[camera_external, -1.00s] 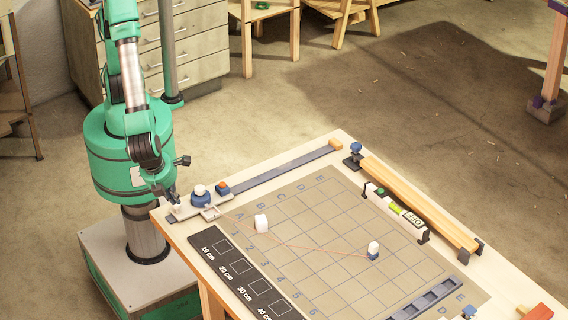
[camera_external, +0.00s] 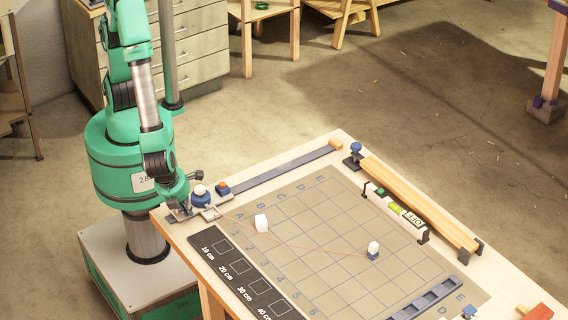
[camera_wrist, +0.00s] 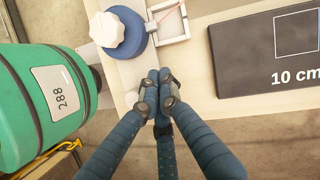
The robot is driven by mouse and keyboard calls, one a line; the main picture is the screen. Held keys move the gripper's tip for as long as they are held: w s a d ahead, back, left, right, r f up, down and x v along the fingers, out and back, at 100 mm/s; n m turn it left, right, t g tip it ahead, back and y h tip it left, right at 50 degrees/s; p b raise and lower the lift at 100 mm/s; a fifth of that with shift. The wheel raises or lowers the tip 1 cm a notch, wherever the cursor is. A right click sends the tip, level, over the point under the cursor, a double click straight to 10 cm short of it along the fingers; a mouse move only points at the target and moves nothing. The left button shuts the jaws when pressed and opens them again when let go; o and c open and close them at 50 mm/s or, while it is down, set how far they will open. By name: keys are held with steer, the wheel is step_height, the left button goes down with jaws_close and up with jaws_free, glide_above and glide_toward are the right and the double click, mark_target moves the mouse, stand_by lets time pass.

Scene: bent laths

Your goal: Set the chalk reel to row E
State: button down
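The chalk reel (camera_external: 201,198), blue with a white knob, sits on a pale carriage at the near-left end of the grey rail (camera_external: 285,166), by letter A of the mat's row letters. In the wrist view the reel (camera_wrist: 127,32) is at top left, beside a small white square frame (camera_wrist: 168,20). Letter E (camera_external: 320,180) lies towards the rail's far end. My gripper (camera_external: 178,212) is low at the table corner, left of the reel. In the wrist view its fingertips (camera_wrist: 158,82) are close together; whether they pinch anything is hidden.
A white piece (camera_external: 262,222) stands near A. A dark centimetre board (camera_external: 240,270) lies in front; a wooden bar (camera_external: 420,204) lies at right.

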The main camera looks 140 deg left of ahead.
steer(key=shift+s+a, duration=0.3)
steer(key=shift+a, duration=0.2)
steer(key=shift+s+a, duration=0.25)
steer(key=shift+a, duration=0.2)
steer(key=shift+a, duration=0.15)
steer(key=a+p, duration=0.8)
steer(key=a, duration=3.2)
steer(key=shift+a, duration=0.2)
steer(key=shift+w+d, duration=0.15)
steer(key=shift+d, duration=0.05)
